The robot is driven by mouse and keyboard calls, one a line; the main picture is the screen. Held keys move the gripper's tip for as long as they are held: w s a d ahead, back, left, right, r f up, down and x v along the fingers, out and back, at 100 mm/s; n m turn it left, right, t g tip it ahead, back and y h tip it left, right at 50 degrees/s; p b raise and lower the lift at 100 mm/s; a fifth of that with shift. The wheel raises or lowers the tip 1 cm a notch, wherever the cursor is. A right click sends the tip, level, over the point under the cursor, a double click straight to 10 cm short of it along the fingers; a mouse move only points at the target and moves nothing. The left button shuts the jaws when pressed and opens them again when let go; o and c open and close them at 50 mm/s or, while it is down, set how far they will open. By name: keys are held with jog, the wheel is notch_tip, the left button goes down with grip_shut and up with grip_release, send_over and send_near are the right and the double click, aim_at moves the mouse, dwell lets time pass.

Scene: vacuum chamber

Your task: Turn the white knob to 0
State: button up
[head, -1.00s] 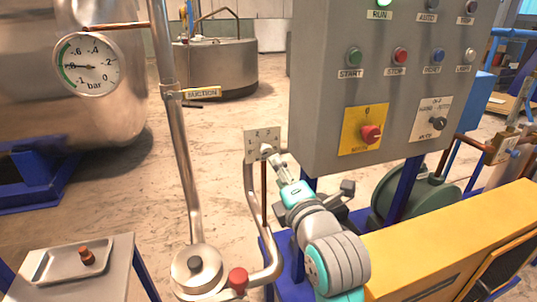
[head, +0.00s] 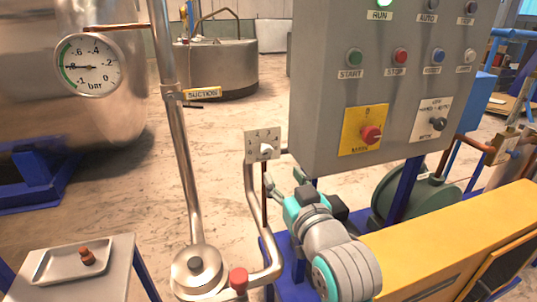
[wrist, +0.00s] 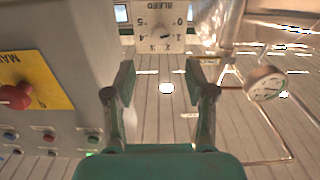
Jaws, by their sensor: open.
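The white knob (head: 265,151) sits on a small pale dial plate (head: 252,138) with numbers, left of the grey control box. In the wrist view the plate (wrist: 139,45) appears upside down, marked BLEED, with the knob (wrist: 160,32) at its middle and a small dark mark toward its lower right. I cannot read for certain which number it points to. My gripper (head: 271,185) is below the plate and apart from the knob. In the wrist view my gripper (wrist: 160,80) has its two fingers wide apart with nothing between them.
The grey control box (head: 310,90) with buttons and a red main switch (head: 371,134) stands close at right. A bent metal pipe (head: 252,195) runs below the plate. A vacuum gauge (head: 88,65) is at left; a tray (head: 50,262) lies on a stand at lower left.

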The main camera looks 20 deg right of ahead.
aim_at(268, 153)
jog(key=w, duration=1)
jog(key=shift+w, duration=0.4)
grip_shut()
